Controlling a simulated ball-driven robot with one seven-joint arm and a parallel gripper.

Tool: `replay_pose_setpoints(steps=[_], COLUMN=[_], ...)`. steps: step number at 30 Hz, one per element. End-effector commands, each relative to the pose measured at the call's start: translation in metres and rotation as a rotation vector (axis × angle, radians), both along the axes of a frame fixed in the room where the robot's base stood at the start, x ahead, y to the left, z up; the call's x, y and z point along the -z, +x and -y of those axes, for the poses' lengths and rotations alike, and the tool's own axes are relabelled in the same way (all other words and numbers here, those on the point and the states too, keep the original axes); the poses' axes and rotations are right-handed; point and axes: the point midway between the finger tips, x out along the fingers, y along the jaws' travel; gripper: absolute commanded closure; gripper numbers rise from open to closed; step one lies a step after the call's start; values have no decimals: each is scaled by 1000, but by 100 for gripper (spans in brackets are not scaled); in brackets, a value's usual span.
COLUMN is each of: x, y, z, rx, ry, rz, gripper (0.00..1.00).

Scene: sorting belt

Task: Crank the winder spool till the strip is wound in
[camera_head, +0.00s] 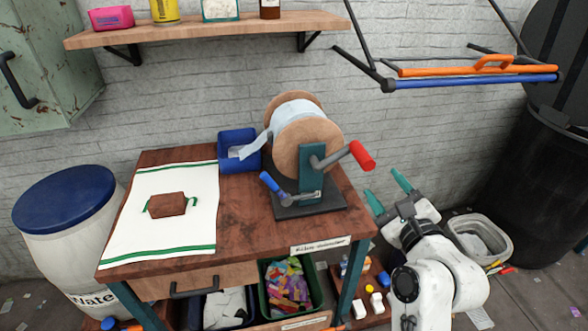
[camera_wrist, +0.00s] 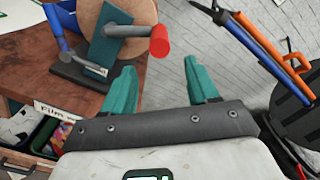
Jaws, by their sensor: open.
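The winder spool (camera_head: 292,140) has wooden flanges and stands on a dark base on the wooden table. A pale strip (camera_head: 250,147) runs from the spool down into a blue bin (camera_head: 228,164) at its left. The crank has a red handle (camera_head: 362,155) pointing right; the red handle also shows in the wrist view (camera_wrist: 159,41). A blue-handled lever (camera_head: 269,182) sits at the front of the base. My gripper (camera_head: 387,189) is open and empty, right of the table and below the red handle, apart from it. Its teal fingers show in the wrist view (camera_wrist: 163,88).
A cloth (camera_head: 200,187) with a brown block lies on the table's left. A blue-lidded barrel (camera_head: 65,200) stands left. A shelf (camera_head: 210,30) and a hanging rack with orange and blue bars (camera_head: 470,83) are above. A white bin (camera_head: 478,238) stands right.

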Motion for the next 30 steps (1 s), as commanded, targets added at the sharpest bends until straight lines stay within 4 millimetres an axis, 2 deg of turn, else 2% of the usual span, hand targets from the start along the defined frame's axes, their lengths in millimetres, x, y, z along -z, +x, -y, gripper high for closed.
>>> replay_pose_setpoints(steps=[5, 8, 30], x=[0, -1, -5], y=[0, 1, 2], z=[0, 1, -2], rx=[0, 2, 1], ry=[-142, -339, -2098], rz=[42, 99, 602], gripper=[41, 41, 41])
